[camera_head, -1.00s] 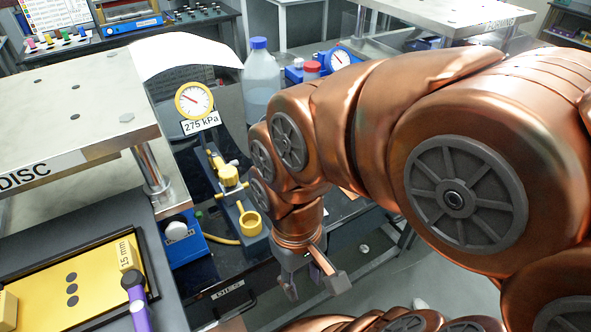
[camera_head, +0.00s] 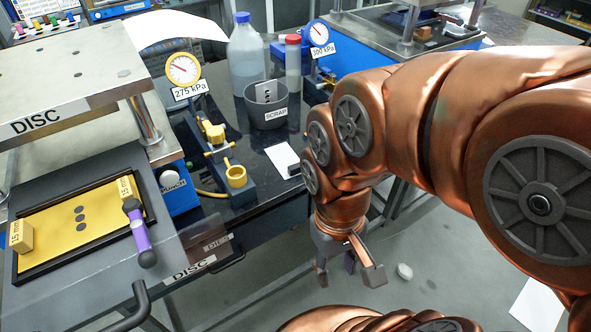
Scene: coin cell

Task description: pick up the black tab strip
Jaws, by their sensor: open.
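I cannot make out a black tab strip for certain in the head view. My gripper (camera_head: 348,276) hangs at the lower middle, fingers pointing down, open, with nothing visibly held. It is over the floor, right of the bench edge and apart from the bench things. A grey strip with dark round spots (camera_head: 264,92) stands in the dark SCRAP cup (camera_head: 267,112), left of and behind my arm. My arm hides part of the bench behind it.
A gold plate (camera_head: 55,226) with three dark discs lies at left under the DISC press (camera_head: 75,85). A yellow gauge stand (camera_head: 184,70), a clear bottle (camera_head: 247,58) and a red-capped bottle (camera_head: 293,68) stand behind.

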